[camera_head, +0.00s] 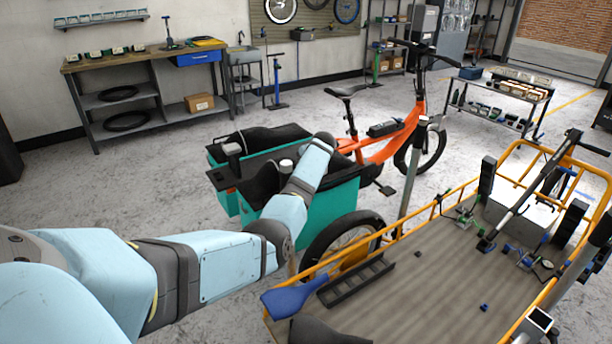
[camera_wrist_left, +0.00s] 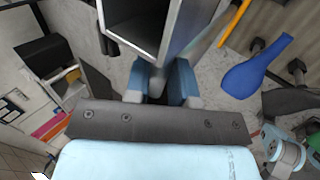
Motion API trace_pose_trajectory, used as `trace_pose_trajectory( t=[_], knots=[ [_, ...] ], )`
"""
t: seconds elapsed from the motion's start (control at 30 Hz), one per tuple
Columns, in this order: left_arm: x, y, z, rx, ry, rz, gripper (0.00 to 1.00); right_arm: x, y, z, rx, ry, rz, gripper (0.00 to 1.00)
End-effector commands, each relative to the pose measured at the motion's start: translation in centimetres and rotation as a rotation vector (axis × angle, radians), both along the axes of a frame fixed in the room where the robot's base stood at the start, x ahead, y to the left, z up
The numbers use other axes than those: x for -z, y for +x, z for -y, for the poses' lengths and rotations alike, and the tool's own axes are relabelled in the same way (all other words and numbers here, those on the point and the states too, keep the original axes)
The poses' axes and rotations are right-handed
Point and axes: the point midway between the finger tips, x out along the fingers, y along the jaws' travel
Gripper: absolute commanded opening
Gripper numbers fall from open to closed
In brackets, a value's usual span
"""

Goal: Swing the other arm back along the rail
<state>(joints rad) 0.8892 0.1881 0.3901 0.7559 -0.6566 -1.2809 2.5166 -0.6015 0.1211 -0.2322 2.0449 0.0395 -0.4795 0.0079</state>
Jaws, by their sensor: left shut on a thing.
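My left arm (camera_head: 205,265) reaches in from the left over the teal cargo box; its gripper is hidden in the head view. In the left wrist view my left gripper (camera_wrist_left: 162,82) is shut on a narrow grey metal part (camera_wrist_left: 157,84), just below a large open-ended square metal tube (camera_wrist_left: 140,28). A grey upright post (camera_head: 408,185) stands by this rail. A long grey-black bar (camera_head: 522,205) slants over the bed's right end. My right gripper is not seen.
A blue paddle-shaped piece (camera_head: 288,298) lies at the bed's near left corner and also shows in the left wrist view (camera_wrist_left: 257,68). The orange bike (camera_head: 385,140) stands behind. A workbench (camera_head: 150,62) and shelf cart (camera_head: 505,90) stand further back. Open floor lies between.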

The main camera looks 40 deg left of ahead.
Motion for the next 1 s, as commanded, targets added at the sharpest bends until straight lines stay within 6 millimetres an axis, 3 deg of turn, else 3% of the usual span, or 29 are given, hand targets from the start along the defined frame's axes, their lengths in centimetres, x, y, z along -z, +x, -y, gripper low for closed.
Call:
trace_pose_trajectory(
  t=[0.37,0.4,0.5,0.83,1.0],
  knots=[
    [0.1,-0.1,-0.1,-0.011,-0.002,-0.001,0.0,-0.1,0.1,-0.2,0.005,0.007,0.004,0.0],
    [0.1,-0.1,-0.1,-0.011,-0.002,-0.001,0.28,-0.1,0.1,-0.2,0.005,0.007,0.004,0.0],
    [0.1,-0.1,-0.1,-0.01,-0.002,-0.001,0.48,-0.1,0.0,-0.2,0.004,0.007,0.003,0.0],
    [-0.3,-0.1,0.1,-0.007,-0.001,0.001,0.48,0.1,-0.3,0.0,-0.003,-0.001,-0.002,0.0],
    [-2.3,-0.4,1.4,-0.006,-0.001,0.004,0.48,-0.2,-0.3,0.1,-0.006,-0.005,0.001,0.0]
  ],
)
